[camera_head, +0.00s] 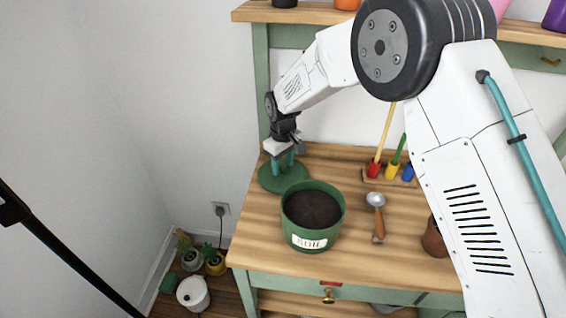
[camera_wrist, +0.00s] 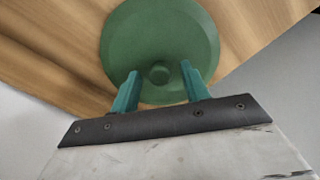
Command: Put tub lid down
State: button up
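The green round tub lid (camera_head: 270,182) lies on the wooden table at its back left, behind and left of the soil tub. In the wrist view the lid (camera_wrist: 160,35) is flat below the fingers, with a small round knob (camera_wrist: 158,74) near its middle. My gripper (camera_head: 284,162) is over the lid, pointing down. In the wrist view its teal fingers (camera_wrist: 160,76) stand apart on either side of the knob, with gaps visible. The green tub (camera_head: 312,240) labelled SOIL stands uncovered, full of dark soil.
A metal scoop (camera_head: 376,215) lies right of the tub. A rack (camera_head: 385,178) of coloured hand tools stands at the back, and a terracotta pot (camera_head: 435,240) is at right. The table's left edge is close to the lid. Potted plants (camera_head: 214,261) stand on the floor.

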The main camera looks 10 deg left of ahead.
aim_at(284, 167)
jog(key=shift+r, duration=0.1)
notch_tip(284, 167, up, 8)
jog(key=shift+f, duration=0.15)
dwell(0.4)
dwell(0.3)
jog(key=shift+s+d+f, duration=0.15)
jog(key=shift+s+d, duration=0.05)
jog(key=shift+s, duration=0.05)
jog(key=s+d+r+m+g, duration=0.1)
jog(key=s+d+r+m, duration=0.1)
jog(key=s+d+r, duration=0.55)
jog(key=s+d+r+m, duration=0.2)
jog(key=s+d, duration=0.2)
jog(key=d, duration=0.6)
jog(key=s+d+r+m+g, duration=0.1)
jog(key=s+d+r+m, duration=0.1)
jog(key=s+d+r, duration=0.5)
jog(key=s+d+r+m+t, duration=0.3)
jog(key=s+d+r+m, duration=0.1)
jog(key=s+d, duration=1.3)
jog(key=shift+s+m, duration=0.4)
jog(key=shift+m, duration=0.5)
